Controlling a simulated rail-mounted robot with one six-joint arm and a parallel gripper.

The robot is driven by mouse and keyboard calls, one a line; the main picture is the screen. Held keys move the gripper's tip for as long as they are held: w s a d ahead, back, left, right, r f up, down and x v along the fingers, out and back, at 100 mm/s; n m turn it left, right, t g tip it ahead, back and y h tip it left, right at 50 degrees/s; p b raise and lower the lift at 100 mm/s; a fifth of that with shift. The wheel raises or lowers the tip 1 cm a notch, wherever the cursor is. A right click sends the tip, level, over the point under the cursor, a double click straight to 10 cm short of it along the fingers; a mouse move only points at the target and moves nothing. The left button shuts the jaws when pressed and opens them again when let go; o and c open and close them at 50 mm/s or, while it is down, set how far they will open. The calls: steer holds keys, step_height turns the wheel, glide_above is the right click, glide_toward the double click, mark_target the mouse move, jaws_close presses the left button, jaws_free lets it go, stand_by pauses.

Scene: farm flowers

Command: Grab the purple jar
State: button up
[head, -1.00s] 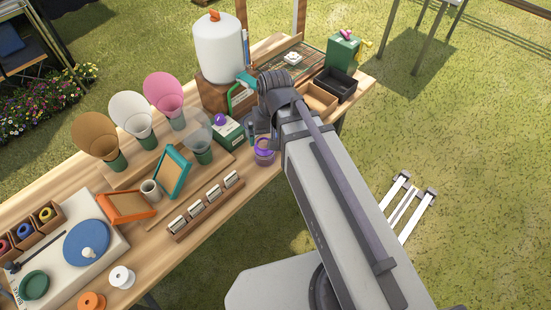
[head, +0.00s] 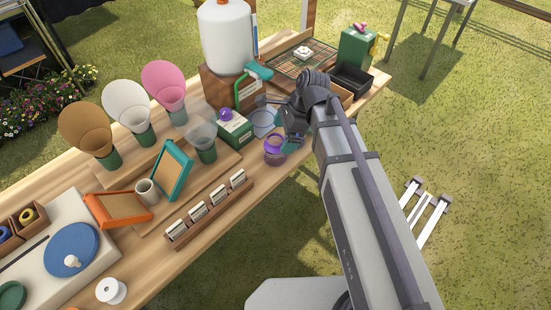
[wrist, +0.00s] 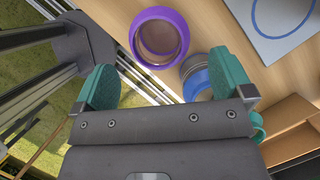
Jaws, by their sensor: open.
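The purple jar (head: 274,150) stands on the wooden table near its front edge, just left of my gripper (head: 292,138) in the head view. In the wrist view the purple jar (wrist: 160,37) shows from above, its thick purple rim around a clear, open inside. My gripper (wrist: 167,75) is open there, its two teal fingers spread wide with nothing between them. The jar lies beyond the fingertips, roughly in line with the gap. My wrist partly hides the area right of the jar in the head view.
A grey container with blue (wrist: 197,77) stands close to the jar, near the right finger. A green box with a purple knob (head: 233,127) is left of the jar. A card rack (head: 208,209) lies in front-left. Grass shows past the table edge.

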mark_target(277, 146)
steer(key=shift+a+f, duration=0.1)
steer(key=shift+f, duration=0.2)
steer(key=b+x, duration=0.4)
steer(key=x, duration=0.1)
steer(key=shift+f+b, duration=0.1)
steer(key=shift+b, duration=0.2)
steer(key=c, duration=1.1)
steer(key=shift+r, duration=0.25)
